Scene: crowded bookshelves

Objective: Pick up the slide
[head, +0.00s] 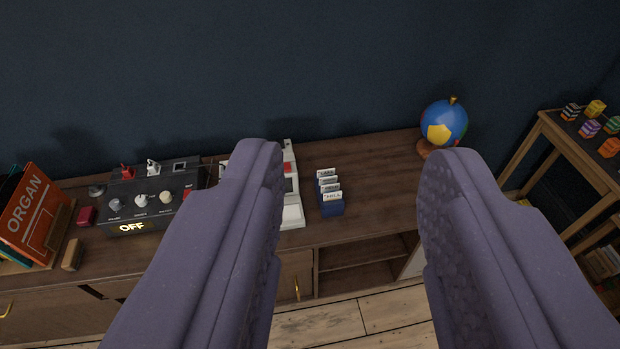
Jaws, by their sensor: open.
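Several white slides with dark lettering stand in a row in a small dark blue holder (332,210) on the wooden cabinet top. The frontmost slide (332,197) shows its face towards me, and the others are partly hidden behind it. My gripper (350,165) is open and empty. Its two purple fingers are wide apart, and the holder shows between them, farther off and below. Nothing touches the fingers.
A black control box (150,200) reading OFF and an orange ORGAN book (32,212) stand at the left. A white device (291,210) is partly hidden behind the left finger. A globe (443,124) stands at the right end. Cabinet top (380,185) right of the holder is clear.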

